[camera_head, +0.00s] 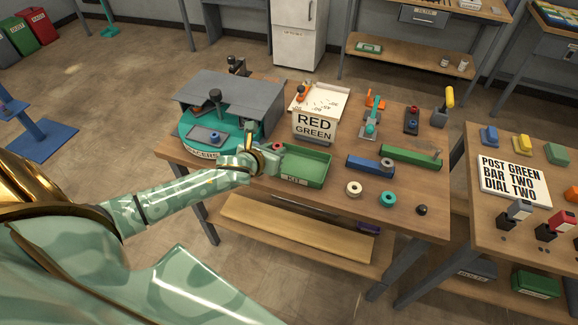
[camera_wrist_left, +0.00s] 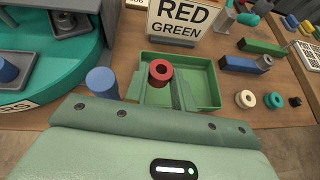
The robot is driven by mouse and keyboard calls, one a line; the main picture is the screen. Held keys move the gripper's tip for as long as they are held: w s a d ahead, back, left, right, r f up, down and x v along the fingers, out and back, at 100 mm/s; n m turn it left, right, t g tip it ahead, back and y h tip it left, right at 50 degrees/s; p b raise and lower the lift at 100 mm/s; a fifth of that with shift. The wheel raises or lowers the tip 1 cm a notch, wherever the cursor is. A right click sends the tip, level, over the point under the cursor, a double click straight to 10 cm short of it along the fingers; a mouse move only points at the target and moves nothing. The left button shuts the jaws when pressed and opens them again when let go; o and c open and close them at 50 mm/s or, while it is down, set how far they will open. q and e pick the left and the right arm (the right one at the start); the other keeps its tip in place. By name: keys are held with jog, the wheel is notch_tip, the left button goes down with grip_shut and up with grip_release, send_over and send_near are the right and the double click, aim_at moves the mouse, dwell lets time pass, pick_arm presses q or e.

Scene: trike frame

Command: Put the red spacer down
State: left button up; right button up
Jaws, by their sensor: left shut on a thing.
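The red spacer (camera_wrist_left: 160,72) is a short ring with a dark hole. My left gripper (camera_wrist_left: 162,92) is shut on it, its two green fingers on either side. In the wrist view they appear over the left part of the green KIT tray (camera_wrist_left: 208,80); I cannot tell how far above its floor the spacer is. In the head view my left gripper (camera_head: 273,155) is at the left edge of the tray (camera_head: 318,176), with red showing at its tip. No other part lies in the visible part of the tray. My right gripper is not in view.
A blue cylinder (camera_wrist_left: 102,82) stands close left of the fingers. The teal SPACERS turntable (camera_head: 190,148) with a grey cover (camera_head: 245,95) is left. A RED GREEN sign (camera_head: 314,127) stands behind the tray. Cream (camera_head: 354,188) and teal (camera_head: 388,198) rings lie to the right.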

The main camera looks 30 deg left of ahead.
pick_arm(q)
jog(key=w+f, duration=0.1)
jog(key=w+f+b, duration=0.1)
jog(key=f, duration=0.1)
jog(key=w+f+b, duration=0.1)
jog(key=f, duration=0.1)
jog(key=shift+w+d, duration=0.2)
jog(key=shift+d, duration=0.2)
jog(key=shift+w+d+f+b, duration=0.1)
jog(key=shift+w+f+b, duration=0.1)
jog(key=shift+f+b, duration=0.55)
jog(key=shift+w+d+f+b, duration=0.1)
jog(key=shift+w+f+b, duration=0.1)
jog(key=shift+f, duration=0.9)
jog(key=shift+s, duration=0.1)
jog(key=shift+f, duration=0.15)
jog(key=o, duration=0.7)
jog(key=shift+c, duration=0.2)
